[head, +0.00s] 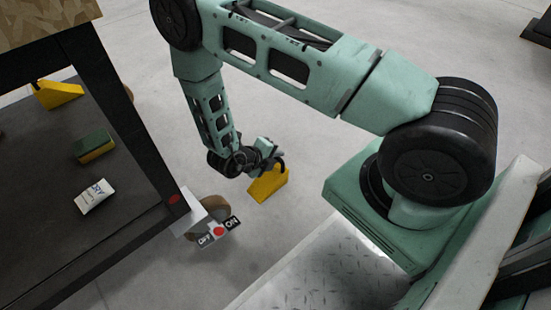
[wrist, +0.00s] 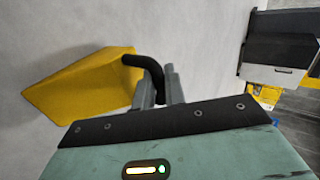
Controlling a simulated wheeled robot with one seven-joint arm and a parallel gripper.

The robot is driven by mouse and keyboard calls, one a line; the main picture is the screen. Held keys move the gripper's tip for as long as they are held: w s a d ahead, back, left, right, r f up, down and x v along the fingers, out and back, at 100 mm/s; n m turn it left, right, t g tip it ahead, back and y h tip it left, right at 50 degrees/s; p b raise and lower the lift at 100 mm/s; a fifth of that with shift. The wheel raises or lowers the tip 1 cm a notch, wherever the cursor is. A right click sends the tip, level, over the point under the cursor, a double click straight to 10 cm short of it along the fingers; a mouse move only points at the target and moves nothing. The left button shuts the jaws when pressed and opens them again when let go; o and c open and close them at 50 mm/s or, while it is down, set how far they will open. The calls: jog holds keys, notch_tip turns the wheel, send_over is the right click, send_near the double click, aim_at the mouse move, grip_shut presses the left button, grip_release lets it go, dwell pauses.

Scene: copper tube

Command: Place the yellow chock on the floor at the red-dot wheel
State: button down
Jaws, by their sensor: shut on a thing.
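A yellow chock (head: 268,184) with a black handle hangs from my gripper (head: 274,160) in the head view. It is to the right of the cart's near caster wheel (head: 217,206), apart from it. Whether the chock touches the floor is hard to tell. A red dot (head: 174,199) marks the cart's corner above that wheel. In the wrist view the yellow chock (wrist: 80,85) lies left of my gripper (wrist: 160,87), whose fingers are shut on its black handle (wrist: 145,70). A lever plate marked ON and OFF (head: 220,232) partly covers the wheel.
The cart's dark shelf (head: 60,220) carries a green-and-yellow sponge (head: 94,146) and a white packet (head: 95,196). Another yellow chock (head: 57,94) shows at the far left. Grey floor is clear behind my gripper. My base is at the lower right.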

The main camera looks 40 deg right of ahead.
jog(key=c, duration=1.5)
grip_release()
jog(key=shift+o, duration=0.2)
jog(key=shift+a+r, duration=0.15)
jog(key=shift+r, duration=0.15)
jog(key=p+v, duration=0.4)
jog(key=v, duration=0.3)
jog(key=shift+f, duration=0.1)
